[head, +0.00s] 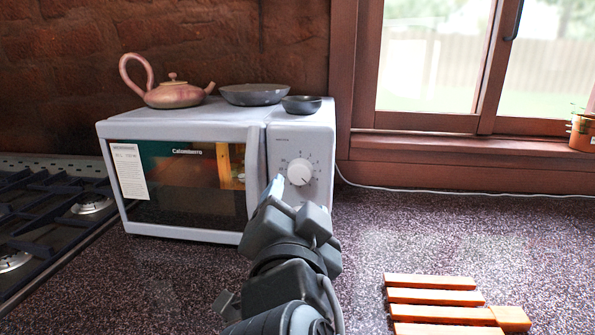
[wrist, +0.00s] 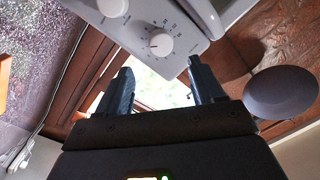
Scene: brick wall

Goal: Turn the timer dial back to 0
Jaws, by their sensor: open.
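A white microwave (head: 180,116) stands on the speckled counter. Its right-hand panel has a round white dial (head: 300,171) with marks around it. The wrist view shows this marked dial (wrist: 161,44) with a pointer line, and a second white knob (wrist: 113,6) cut by the top edge. Which of the two is the timer cannot be read. In the head view my arm hides the panel's lower part. My gripper (wrist: 160,76) is open and empty, its fingers apart and short of the marked dial. In the head view my gripper (head: 277,187) is just below-left of that dial.
A teapot (head: 175,94), a shallow bowl (head: 254,94) and a small dark bowl (head: 302,105) stand on the microwave. A gas hob (head: 50,212) lies left, a wooden slatted rack (head: 432,297) front right.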

